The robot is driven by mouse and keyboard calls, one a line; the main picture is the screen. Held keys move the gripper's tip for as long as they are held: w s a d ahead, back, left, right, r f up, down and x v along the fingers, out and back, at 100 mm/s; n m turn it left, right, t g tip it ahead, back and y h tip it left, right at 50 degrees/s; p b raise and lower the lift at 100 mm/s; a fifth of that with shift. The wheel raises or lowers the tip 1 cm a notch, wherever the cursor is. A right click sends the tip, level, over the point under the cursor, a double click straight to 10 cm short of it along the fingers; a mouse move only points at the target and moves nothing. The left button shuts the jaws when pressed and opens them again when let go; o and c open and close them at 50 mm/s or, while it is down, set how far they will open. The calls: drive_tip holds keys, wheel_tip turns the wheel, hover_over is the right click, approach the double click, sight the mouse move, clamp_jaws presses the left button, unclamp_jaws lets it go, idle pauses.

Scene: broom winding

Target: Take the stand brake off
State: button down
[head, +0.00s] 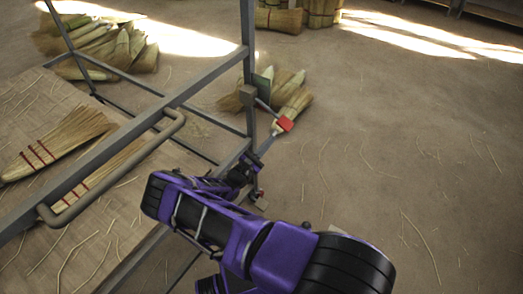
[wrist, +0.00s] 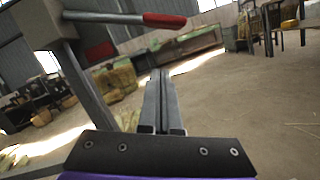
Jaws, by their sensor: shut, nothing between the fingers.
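The stand (head: 178,100) is a grey metal frame with a rounded handle bar on its near side. On its right post a small block (head: 247,95) carries a lever with a red end (head: 285,123). In the wrist view the lever's red grip (wrist: 165,20) sticks out to the right from the block (wrist: 38,22), above my fingertips. My gripper (head: 254,161) is shut and empty, lower than the red end and apart from it in the head view. In the wrist view its fingers (wrist: 160,78) point forward, below the lever. A second red piece (wrist: 100,52) shows beside the post.
Brooms (head: 60,140) lie on the boarded surface at left, among loose straws. Broom heads (head: 290,95) lie on the floor behind the post, with a larger pile (head: 100,45) farther back. The floor at right is mostly clear.

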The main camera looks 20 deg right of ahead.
sight(285, 124)
drive_tip(key=d+r, duration=0.1)
drive_tip(key=r, duration=0.1)
drive_tip(key=d+r+p, duration=0.1)
drive_tip(key=d+r, duration=0.1)
drive_tip(key=shift+d+r, duration=0.1)
drive_tip(key=shift+d, duration=0.05)
drive_tip(key=shift+r, duration=0.2)
idle(0.4)
drive_tip(key=shift+s+d+r+n, duration=0.1)
drive_tip(key=shift+n, duration=0.3)
